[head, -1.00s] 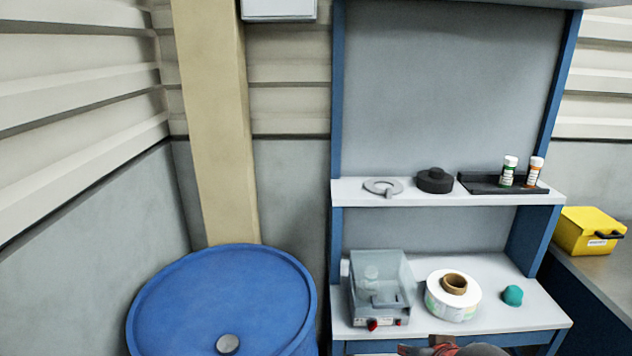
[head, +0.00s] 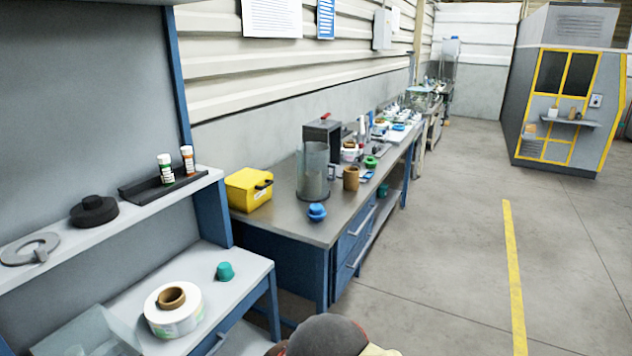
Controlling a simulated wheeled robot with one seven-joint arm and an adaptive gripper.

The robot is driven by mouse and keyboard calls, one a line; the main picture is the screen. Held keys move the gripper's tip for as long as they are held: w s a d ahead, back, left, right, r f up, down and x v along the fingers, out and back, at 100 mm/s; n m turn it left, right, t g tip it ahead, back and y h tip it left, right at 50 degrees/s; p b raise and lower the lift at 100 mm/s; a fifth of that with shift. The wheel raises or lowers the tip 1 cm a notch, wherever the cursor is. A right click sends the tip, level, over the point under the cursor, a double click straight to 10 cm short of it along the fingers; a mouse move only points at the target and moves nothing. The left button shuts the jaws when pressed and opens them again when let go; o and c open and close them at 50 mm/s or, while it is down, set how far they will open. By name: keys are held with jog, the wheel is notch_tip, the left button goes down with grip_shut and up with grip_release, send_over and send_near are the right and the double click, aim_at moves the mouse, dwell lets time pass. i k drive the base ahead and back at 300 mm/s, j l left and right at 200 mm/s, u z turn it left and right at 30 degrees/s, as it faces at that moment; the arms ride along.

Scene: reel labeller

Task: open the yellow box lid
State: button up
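The yellow box (head: 248,190) stands on the near left end of the long metal bench (head: 290,225), close to the wall. Its lid looks shut, and a dark handle (head: 264,184) shows on its right side. The box is upright and nothing touches it. A dark rounded part of my arm shows at the bottom edge of the head view, well short of the box. My gripper's fingers are not in view.
A clear cylinder (head: 313,172), a blue knob-shaped item (head: 317,212) and a brown cup (head: 351,178) stand right of the box. A labelling desk with a white reel (head: 173,318) and teal cap (head: 225,271) is at left. Open floor (head: 450,250) lies right.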

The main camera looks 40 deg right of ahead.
aim_at(250, 180)
jog(key=z, duration=0.8)
jog(key=i+u, duration=0.1)
jog(key=i, duration=0.45)
jog(key=i+l+u, duration=0.1)
jog(key=i, duration=0.45)
jog(key=i+l+u, duration=0.1)
jog(key=i+l, duration=0.15)
jog(key=i, duration=0.35)
jog(key=i+l+u, duration=0.1)
jog(key=i, duration=0.45)
jog(key=l, duration=0.1)
